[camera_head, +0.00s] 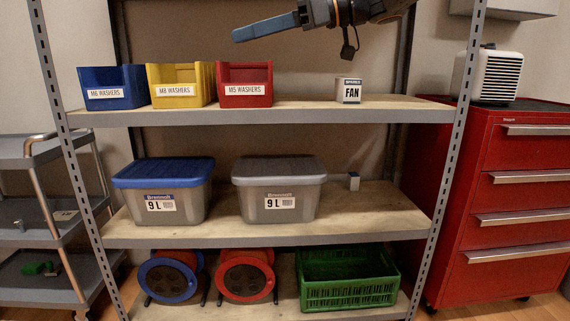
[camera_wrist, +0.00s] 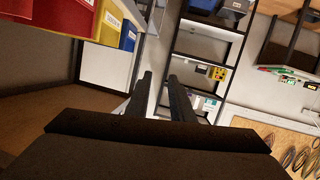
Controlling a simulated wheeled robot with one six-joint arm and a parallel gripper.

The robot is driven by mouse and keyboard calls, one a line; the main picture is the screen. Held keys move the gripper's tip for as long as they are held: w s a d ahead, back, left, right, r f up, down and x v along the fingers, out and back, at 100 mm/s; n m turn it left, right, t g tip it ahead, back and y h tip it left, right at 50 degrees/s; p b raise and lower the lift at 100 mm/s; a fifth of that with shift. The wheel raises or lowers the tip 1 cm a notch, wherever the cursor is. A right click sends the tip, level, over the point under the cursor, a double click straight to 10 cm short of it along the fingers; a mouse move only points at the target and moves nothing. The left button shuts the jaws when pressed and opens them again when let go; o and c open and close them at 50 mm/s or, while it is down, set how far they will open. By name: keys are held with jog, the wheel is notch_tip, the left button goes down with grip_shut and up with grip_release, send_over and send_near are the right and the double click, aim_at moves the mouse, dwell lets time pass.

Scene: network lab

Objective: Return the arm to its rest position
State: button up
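My arm reaches in from the top right of the head view. My gripper (camera_head: 236,36) points left, above the top shelf and the red bin (camera_head: 244,86). Its two fingers overlap from the side there. In the wrist view, my gripper (camera_wrist: 158,78) shows two dark fingers with a clear gap between them. It is open, with nothing held between the fingers.
The top shelf (camera_head: 300,113) bears blue (camera_head: 112,88), yellow (camera_head: 178,85) and red bins, plus a box marked FAN (camera_head: 349,91). Lidded bins, reels and a green crate (camera_head: 347,280) fill lower shelves. A red cabinet (camera_head: 510,150) stands right.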

jog(key=w+a+f+m+t, duration=0.4)
jog(key=w+a+m+t, duration=0.15)
jog(key=w+t, duration=0.2)
jog(key=s+d+f+m+t+h, duration=0.1)
jog(key=s+f+m+h, duration=0.2)
jog(key=f, duration=0.8)
jog(key=s+d+f+m+t+h, duration=0.1)
jog(key=f+m+h, duration=0.3)
jog(key=f, duration=0.6)
jog(key=s+d+f+g+h, duration=0.3)
jog(key=s+f+g, duration=0.1)
jog(key=s+f, duration=0.5)
jog(key=s+d+f+n+g+h, duration=0.1)
jog(key=s+d+f+g+h, duration=0.15)
jog(key=s+f, duration=0.65)
jog(key=s+d+f+g+h, duration=0.25)
jog(key=s+f+g, duration=0.2)
jog(key=s, duration=0.85)
jog(key=d+r+m+p, duration=0.3)
jog(key=d+r+p, duration=0.7)
jog(key=r+p, duration=0.3)
jog(key=s+d+r+m+p, duration=0.1)
jog(key=d+r+m+p, duration=0.3)
jog(key=d+r+p, duration=0.7)
jog(key=r+p, duration=0.1)
jog(key=p, duration=0.2)
jog(key=shift+s+r, duration=0.25)
jog(key=shift+r, duration=0.1)
